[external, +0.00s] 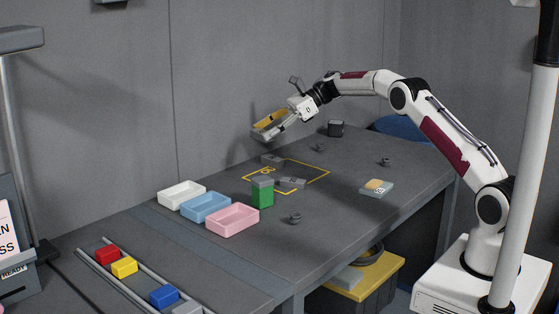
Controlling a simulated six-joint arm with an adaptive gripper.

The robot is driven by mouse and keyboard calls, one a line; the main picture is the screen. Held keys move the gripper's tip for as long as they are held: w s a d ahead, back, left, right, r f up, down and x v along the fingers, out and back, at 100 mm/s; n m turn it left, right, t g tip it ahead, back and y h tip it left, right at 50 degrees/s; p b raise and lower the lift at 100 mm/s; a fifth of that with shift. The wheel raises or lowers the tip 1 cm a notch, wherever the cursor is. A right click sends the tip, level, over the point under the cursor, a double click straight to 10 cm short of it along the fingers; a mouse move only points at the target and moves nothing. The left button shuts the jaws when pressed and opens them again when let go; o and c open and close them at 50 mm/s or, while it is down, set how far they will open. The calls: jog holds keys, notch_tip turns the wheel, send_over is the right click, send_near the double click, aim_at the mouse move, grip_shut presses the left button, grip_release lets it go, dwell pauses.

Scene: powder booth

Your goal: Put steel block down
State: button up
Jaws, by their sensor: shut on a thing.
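My gripper (269,126) is raised above the far left part of the table and points to the left. Its fingers are shut on a small grey block, the steel block, which is mostly hidden between them. A yellow outlined area (316,181) with a small marking lies on the table below. Flat grey pieces (293,182) lie at this outline. A green block (263,196) stands upright at the outline's near left corner with a grey piece (262,182) on top.
White (181,203), blue (206,217) and pink (232,231) trays stand left of the outline. Red, yellow and blue blocks (163,296) sit between rails at the front left.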

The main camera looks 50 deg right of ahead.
jog(key=s+d+r+m+t+h, duration=0.1)
jog(key=s+d, duration=0.2)
jog(key=d, duration=0.4)
jog(key=s+d+m+t, duration=0.1)
jog(key=s+d, duration=0.2)
jog(key=d, duration=0.4)
send_over(328, 171)
jog(key=shift+f, duration=1.95)
jog(key=shift+d+m+h, duration=0.1)
jog(key=shift+m+h, duration=0.2)
jog(key=shift+h, duration=0.1)
jog(key=shift+f, duration=3.1)
jog(key=shift+f, duration=0.1)
jog(key=shift+f, duration=1.75)
jog(key=shift+f, duration=0.1)
